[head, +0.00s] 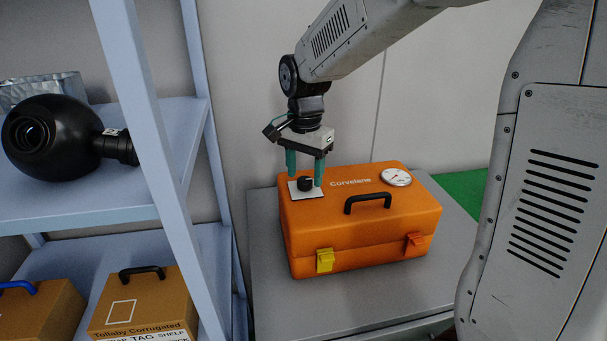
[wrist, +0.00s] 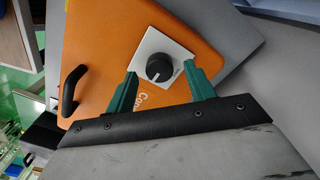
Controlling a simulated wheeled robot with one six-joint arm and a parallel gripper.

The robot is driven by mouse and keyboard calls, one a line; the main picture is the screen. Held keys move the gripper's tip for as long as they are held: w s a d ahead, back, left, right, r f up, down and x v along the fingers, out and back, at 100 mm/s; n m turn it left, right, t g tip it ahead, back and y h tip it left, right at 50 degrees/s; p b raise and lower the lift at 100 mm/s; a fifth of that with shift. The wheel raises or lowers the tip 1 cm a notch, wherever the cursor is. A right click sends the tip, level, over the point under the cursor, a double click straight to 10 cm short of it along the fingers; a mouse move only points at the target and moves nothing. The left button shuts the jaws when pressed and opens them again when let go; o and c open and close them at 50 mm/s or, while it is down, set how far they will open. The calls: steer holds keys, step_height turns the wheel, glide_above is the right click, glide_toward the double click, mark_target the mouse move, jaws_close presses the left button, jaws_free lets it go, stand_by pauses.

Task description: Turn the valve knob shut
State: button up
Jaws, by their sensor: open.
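The valve knob (head: 305,184) is a small black round dial on a white square plate (head: 312,193), set on the top left of an orange case (head: 362,221). In the wrist view the knob (wrist: 159,69) shows a pale pointer line on its face. My gripper (head: 304,182) points down over the knob, its two green fingers on either side of it. In the wrist view the fingers of my gripper (wrist: 158,77) are apart with nothing between them but the view of the knob. I cannot tell whether the fingertips reach down level with the knob.
The case has a black handle (head: 368,202), a round gauge (head: 396,177), a yellow latch (head: 325,260) and an orange latch (head: 415,243). It stands on a grey table (head: 272,290). A pale blue shelf (head: 160,130) with a black round device (head: 52,137) and cardboard boxes stands left.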

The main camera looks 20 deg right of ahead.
steer(key=shift+f, duration=0.55)
steer(key=shift+c, duration=0.3)
steer(key=c, duration=0.9)
steer(key=shift+a, duration=0.1)
